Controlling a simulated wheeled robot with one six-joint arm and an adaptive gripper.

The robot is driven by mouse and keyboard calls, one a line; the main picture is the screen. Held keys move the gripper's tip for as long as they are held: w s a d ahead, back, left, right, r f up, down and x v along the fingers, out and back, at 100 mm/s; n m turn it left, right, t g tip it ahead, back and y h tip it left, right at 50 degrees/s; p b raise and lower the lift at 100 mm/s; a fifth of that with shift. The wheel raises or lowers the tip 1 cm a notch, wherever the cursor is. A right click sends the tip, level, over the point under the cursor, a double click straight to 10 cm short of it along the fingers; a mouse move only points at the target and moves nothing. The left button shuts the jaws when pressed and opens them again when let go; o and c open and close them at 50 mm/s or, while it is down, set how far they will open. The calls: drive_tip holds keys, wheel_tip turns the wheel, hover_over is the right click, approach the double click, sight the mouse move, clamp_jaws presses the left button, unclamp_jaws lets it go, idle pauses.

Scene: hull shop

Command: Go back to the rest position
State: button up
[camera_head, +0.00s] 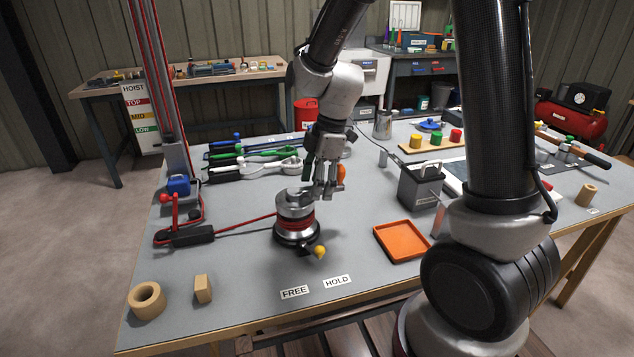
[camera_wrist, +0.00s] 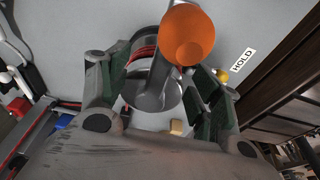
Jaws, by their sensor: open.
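My gripper (camera_head: 322,192) is over the right side of a silver and black winch (camera_head: 296,213) on the grey bench (camera_head: 250,260). In the wrist view my gripper's dark green fingers (camera_wrist: 165,90) stand apart, with the winch's silver top (camera_wrist: 150,90) beyond them. An orange knob (camera_head: 341,174) shows just right of the fingers; in the wrist view it is large and near the camera (camera_wrist: 188,35). I cannot tell whether the fingers touch it. A small yellow knob (camera_head: 320,252) sticks out at the winch's front, near the FREE (camera_head: 295,292) and HOLD (camera_head: 338,281) labels.
A red line (camera_head: 245,221) runs left from the winch to a red and black device (camera_head: 183,236). An orange tray (camera_head: 402,241) and a dark grey box (camera_head: 420,188) stand to the right. Clamps (camera_head: 255,165) lie behind. A post (camera_head: 176,160) rises at left; the front middle is clear.

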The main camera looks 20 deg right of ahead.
drive_tip(key=shift+a+v, duration=0.25)
drive_tip(key=shift+v, duration=1.05)
drive_tip(key=shift+a+v, duration=0.3)
drive_tip(key=shift+v, duration=1)
drive_tip(key=shift+a+v, duration=0.25)
drive_tip(key=shift+v, duration=1)
drive_tip(key=shift+r, duration=0.3)
drive_tip(key=shift+s+d+r, duration=0.15)
drive_tip(key=shift+d+r, duration=0.05)
drive_tip(key=shift+d, duration=0.05)
drive_tip(key=s+d+r+m+t, duration=0.1)
drive_tip(key=s+d+r+m, duration=0.2)
drive_tip(key=s+d+m, duration=0.2)
drive_tip(key=s+d+r+m+t+h, duration=0.1)
drive_tip(key=s+d+r+m, duration=0.1)
drive_tip(key=s+d+m, duration=0.4)
drive_tip(key=s+d+r+m+t+h, duration=0.1)
drive_tip(key=s+d+r+m+t, duration=0.1)
drive_tip(key=s+d+m, duration=0.3)
drive_tip(key=s+r+m, duration=0.1)
drive_tip(key=s+m, duration=0.1)
drive_tip(key=s, duration=0.2)
drive_tip(key=shift+r, duration=0.4)
